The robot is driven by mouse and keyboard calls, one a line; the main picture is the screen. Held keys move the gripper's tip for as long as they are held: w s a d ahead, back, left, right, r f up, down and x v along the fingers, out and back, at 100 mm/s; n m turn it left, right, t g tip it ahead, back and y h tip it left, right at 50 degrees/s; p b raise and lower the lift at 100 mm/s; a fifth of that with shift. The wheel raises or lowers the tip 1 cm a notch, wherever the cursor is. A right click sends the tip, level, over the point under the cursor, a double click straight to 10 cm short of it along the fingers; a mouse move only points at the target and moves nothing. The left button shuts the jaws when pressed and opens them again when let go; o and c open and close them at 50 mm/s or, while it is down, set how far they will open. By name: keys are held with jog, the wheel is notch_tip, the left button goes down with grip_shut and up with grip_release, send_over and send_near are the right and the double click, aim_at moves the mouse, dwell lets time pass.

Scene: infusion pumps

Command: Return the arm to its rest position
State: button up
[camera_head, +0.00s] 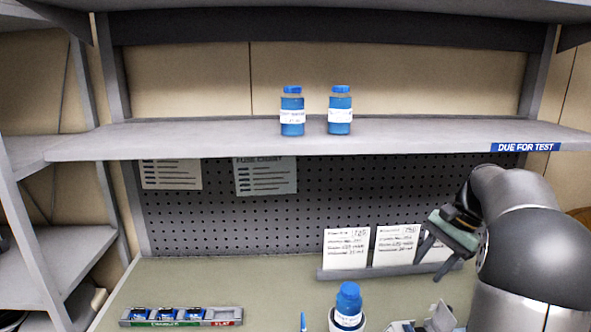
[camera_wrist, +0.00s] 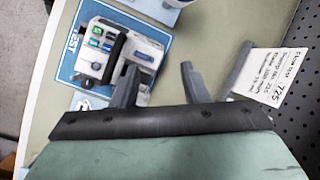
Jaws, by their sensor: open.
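My arm stands at the right in the head view, bent over the bench. My gripper (camera_head: 432,262) hangs in front of the card holder, above the bench, with its two fingers apart and nothing seen between them. In the wrist view my gripper (camera_wrist: 158,70) shows both dark fingers spread. A white and grey pump (camera_wrist: 128,48) with coloured buttons lies beyond the left finger, on a blue mat (camera_wrist: 72,70) with white lettering. Whether the finger is clear of the pump in height is hard to tell.
Two blue bottles (camera_head: 292,112) (camera_head: 340,110) stand on the upper shelf (camera_head: 200,138). A blue-capped bottle (camera_head: 348,306) stands at the bench front. A tray (camera_head: 222,316) of small blue items lies at left. White cards (camera_head: 346,248) stand in a holder near my gripper.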

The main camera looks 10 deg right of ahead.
jog(key=s+a+f+n+h, duration=0.15)
jog(key=s+a+n, duration=0.3)
jog(key=a, duration=0.85)
jog(key=s+a+f+n+h, duration=0.1)
jog(key=s+a+f+n, duration=0.3)
jog(key=s, duration=0.4)
jog(key=s+a+f+n+h, duration=0.2)
jog(key=s+a+f+n, duration=0.2)
jog(key=s+a, duration=0.3)
jog(key=shift+s+f, duration=0.15)
jog(key=shift+s, duration=0.7)
jog(key=shift+n+h, duration=0.25)
jog(key=shift+c, duration=0.5)
